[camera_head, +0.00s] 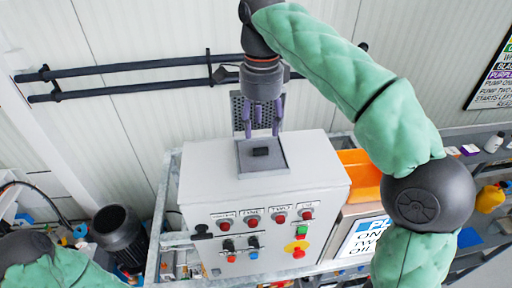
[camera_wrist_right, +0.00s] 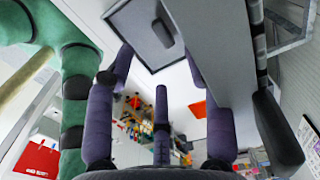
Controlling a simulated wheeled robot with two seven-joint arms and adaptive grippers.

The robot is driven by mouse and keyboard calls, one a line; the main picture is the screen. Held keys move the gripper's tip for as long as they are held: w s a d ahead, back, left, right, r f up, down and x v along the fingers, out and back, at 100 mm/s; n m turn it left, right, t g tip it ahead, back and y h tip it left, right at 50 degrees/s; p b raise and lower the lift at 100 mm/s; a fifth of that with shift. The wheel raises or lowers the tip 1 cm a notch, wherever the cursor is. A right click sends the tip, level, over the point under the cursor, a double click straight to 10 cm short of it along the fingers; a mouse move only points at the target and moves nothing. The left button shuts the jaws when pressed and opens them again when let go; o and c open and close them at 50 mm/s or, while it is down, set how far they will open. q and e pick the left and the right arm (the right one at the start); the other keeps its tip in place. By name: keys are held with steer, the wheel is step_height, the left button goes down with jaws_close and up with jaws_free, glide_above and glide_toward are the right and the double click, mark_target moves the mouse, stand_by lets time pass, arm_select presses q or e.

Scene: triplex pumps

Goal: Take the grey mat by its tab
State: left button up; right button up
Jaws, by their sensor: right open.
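The grey mat (camera_head: 246,170) lies flat on top of the light grey control box, with a small dark tab (camera_head: 261,152) standing near its middle. In the right wrist view the mat (camera_wrist_right: 128,22) shows at the top, with its dark tab (camera_wrist_right: 164,33) beyond the fingertips. My right gripper (camera_head: 261,131) points down just above and behind the tab, its purple fingers apart and empty. The fingers also show spread in the right wrist view (camera_wrist_right: 158,75). No contact with the tab is visible. My left gripper is out of view.
The control box (camera_head: 210,171) has buttons and switches on its front. A perforated dark panel (camera_head: 236,107) stands behind the mat. Orange bins (camera_head: 360,170) are at right, and dark pipes (camera_head: 140,68) run along the wall. A black motor (camera_head: 118,232) stands at left.

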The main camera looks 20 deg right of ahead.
mark_target(261, 150)
step_height(261, 150, down, 3)
steer(key=shift+w+r, duration=0.15)
steer(key=shift+r, duration=0.05)
steer(key=f, duration=0.4)
steer(key=shift+s+d+p, duration=0.1)
steer(key=shift+s+p, duration=0.2)
steer(key=shift+p, duration=0.05)
steer(key=shift+w+f, duration=0.15)
steer(key=shift+f, duration=0.3)
jaws_close()
